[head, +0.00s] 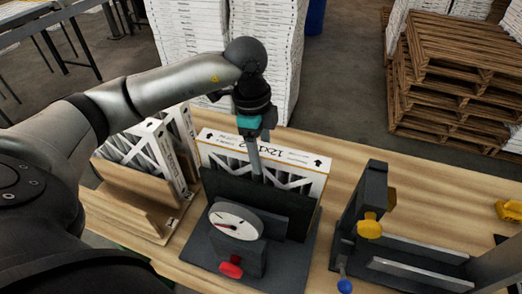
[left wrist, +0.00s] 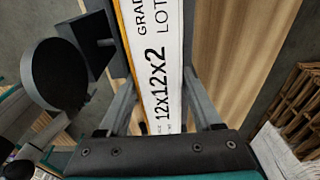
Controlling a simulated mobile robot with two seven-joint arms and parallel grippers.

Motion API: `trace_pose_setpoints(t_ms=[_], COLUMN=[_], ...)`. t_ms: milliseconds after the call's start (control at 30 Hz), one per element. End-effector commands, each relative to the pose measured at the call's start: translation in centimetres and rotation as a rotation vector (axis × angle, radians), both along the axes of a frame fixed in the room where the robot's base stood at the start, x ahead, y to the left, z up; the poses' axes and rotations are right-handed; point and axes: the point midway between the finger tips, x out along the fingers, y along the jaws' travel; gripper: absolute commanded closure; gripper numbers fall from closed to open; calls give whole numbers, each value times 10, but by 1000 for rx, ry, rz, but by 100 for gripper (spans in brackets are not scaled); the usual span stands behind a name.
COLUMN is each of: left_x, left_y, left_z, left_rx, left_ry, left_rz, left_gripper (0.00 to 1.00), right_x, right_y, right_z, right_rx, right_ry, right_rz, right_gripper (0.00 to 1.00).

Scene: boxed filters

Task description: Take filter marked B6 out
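A white-edged filter (head: 300,160) with a pleated face stands upright in a dark fixture (head: 270,205) with a round dial. Its top edge reads 12x12x2 and also shows in the left wrist view (left wrist: 155,60), with parts of GRADE and LOT lettering. I cannot read B6 on any filter. My left gripper (head: 257,168) points down over the middle of this top edge. In the left wrist view its fingers (left wrist: 160,85) lie on either side of the edge, close to it. Whether they press on it I cannot tell. My right gripper is not in view.
More filters (head: 150,150) stand in a wooden rack (head: 135,205) at the left. A dark fixture with a yellow knob (head: 369,227) and rails stands at the right. Bare wood table (head: 440,190) lies behind it. White stacks (head: 265,40) and pallets (head: 455,75) stand beyond the table.

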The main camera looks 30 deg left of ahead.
Motion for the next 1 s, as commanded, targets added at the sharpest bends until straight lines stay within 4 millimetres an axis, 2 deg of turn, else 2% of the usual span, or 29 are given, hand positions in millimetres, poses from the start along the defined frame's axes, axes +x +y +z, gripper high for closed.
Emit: trace_pose_setpoints(t_ms=[267, 1000], left_x=[0, 0], left_y=[0, 0], left_z=[6, 50], left_rx=[0, -1], left_ry=[0, -1], left_rz=[0, 0], left_gripper=[34, 34], right_x=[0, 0], right_y=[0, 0], right_z=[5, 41], right_rx=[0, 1], right_ry=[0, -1], right_rz=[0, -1], right_gripper=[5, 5])
